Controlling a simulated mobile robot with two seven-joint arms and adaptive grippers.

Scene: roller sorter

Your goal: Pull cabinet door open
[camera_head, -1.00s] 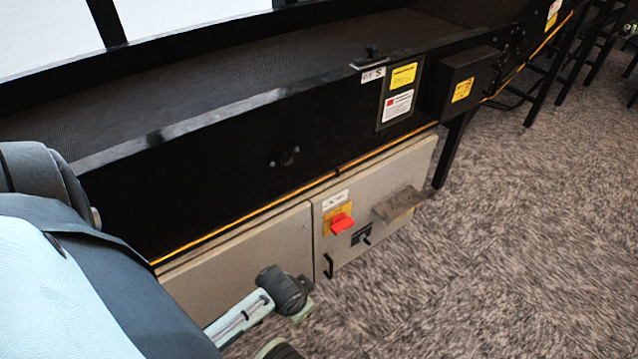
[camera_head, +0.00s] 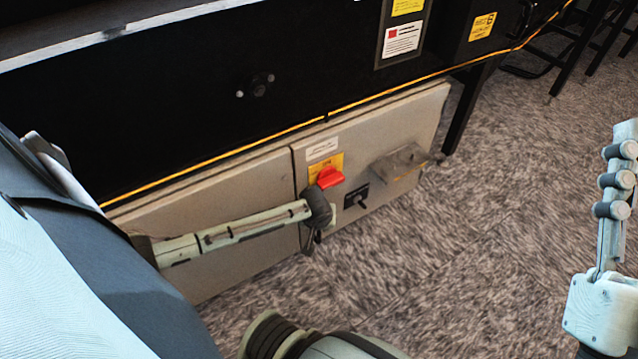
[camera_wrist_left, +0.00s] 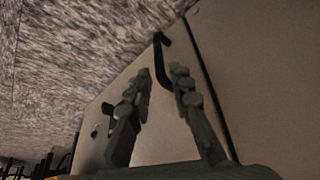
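The cabinet is a beige box under the black conveyor, with a right-hand door (camera_head: 405,150) closed flush with the panel beside it. Its black handle (camera_wrist_left: 165,52) shows in the left wrist view, just beyond the fingertips and partly behind the right-hand finger. In the head view it is mostly hidden by my left gripper (camera_head: 318,212).
The door carries a red rotary switch (camera_head: 330,177), a small black switch (camera_head: 356,196) and a grey protruding block (camera_head: 402,164). The black conveyor side (camera_head: 200,100) runs above the cabinet. Carpeted floor (camera_head: 500,240) is clear to the right.

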